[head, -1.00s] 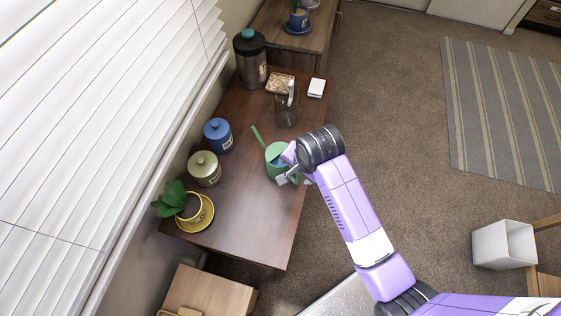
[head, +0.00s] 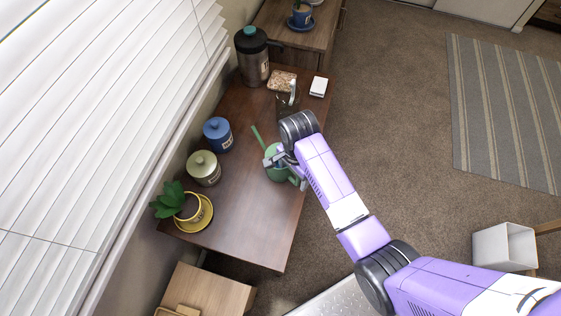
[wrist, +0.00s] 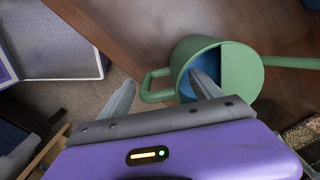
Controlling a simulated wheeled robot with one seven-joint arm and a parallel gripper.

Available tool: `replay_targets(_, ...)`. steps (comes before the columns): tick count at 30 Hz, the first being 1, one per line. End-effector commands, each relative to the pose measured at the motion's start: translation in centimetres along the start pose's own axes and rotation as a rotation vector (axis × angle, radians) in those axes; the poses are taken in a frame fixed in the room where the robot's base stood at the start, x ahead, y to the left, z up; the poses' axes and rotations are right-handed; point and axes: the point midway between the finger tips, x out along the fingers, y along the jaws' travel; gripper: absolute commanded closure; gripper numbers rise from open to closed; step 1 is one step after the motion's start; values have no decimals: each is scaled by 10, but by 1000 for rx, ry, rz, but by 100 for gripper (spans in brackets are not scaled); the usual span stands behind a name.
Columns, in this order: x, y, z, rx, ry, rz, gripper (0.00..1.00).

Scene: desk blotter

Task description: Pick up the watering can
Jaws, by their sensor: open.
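The green watering can (head: 277,173) stands on the brown desk, with its spout (head: 256,134) pointing to the upper left in the head view. My gripper (head: 277,158) is over the can and hides part of its top. In the wrist view the can (wrist: 195,50) shows its round opening, its spout to the right and its loop handle (wrist: 150,88) to the left. My gripper (wrist: 165,90) is open there. One finger overlaps the can's opening and the other is outside, beyond the handle, so the handle lies between them. I cannot tell whether either finger touches the can.
On the desk (head: 245,215) stand a blue jar (head: 217,134), an olive jar (head: 204,168), a potted plant on a yellow saucer (head: 207,222), a dark flask (head: 253,62) and a glass container (head: 288,104). A white box (head: 319,87) lies near the right edge. The desk front is clear.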

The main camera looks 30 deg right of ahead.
Motion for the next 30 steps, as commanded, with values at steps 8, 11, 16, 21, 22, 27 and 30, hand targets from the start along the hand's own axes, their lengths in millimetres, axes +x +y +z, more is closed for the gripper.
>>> replay_targets(8,19,0,0,-1,0,0,26)
replay_targets(11,19,0,0,-1,0,-1,26)
replay_targets(16,19,1,0,-1,0,-1,50)
replay_targets(21,19,1,0,-1,0,0,83)
replay_targets(22,19,1,0,-1,0,0,89)
replay_targets(27,19,1,0,-1,0,0,100)
replay_targets(30,18,0,0,-1,1,-3,100)
